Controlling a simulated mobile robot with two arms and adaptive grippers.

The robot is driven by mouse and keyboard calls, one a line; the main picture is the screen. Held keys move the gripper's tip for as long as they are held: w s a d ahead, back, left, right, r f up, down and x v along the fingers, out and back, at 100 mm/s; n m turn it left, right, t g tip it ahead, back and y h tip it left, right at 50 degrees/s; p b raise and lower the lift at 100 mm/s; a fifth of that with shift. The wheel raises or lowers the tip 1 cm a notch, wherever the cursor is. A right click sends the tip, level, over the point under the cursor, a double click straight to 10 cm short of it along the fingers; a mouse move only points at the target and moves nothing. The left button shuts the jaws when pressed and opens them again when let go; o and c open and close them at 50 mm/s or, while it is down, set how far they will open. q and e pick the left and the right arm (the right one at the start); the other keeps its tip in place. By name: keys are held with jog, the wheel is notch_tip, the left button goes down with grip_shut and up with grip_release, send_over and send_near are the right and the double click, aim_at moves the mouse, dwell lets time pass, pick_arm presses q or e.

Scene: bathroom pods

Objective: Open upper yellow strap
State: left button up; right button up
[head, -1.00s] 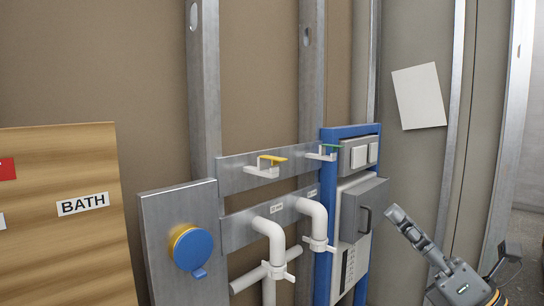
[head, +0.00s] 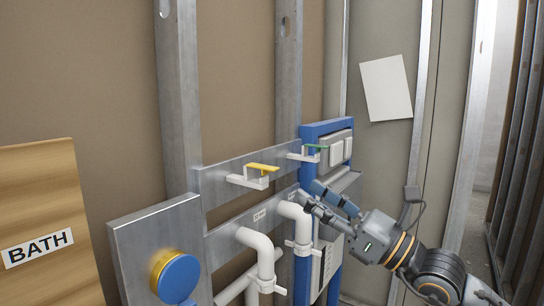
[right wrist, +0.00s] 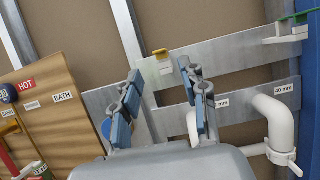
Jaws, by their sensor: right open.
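The upper yellow strap (head: 262,168) is a yellow tab above a white bracket on the upper metal rail. It also shows in the right wrist view (right wrist: 160,52), ahead and slightly left of centre between the fingertips. My right gripper (head: 309,190) is open and empty, with its fingers pointing up and left. In the head view it lies right of and below the yellow strap, in front of the blue frame. In the right wrist view (right wrist: 164,79) its two fingers stand apart with the rail beyond them. My left gripper is in neither view.
A green strap (head: 316,147) sits farther right on the same rail. White elbow pipes (head: 258,243) stick out from the lower rail. A blue frame (head: 306,170) stands at right. A blue round cap (head: 178,278) and a wooden BATH board (head: 40,200) are at left.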

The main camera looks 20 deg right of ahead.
aim_at(273, 168)
jog(key=p+x, duration=0.4)
jog(key=x, duration=0.5)
jog(key=shift+s+r+p, duration=0.15)
jog(key=shift+r+p, duration=0.05)
jog(key=shift+p, duration=0.15)
jog(key=shift+w+a, duration=0.3)
jog(key=shift+w, duration=0.1)
grip_shut()
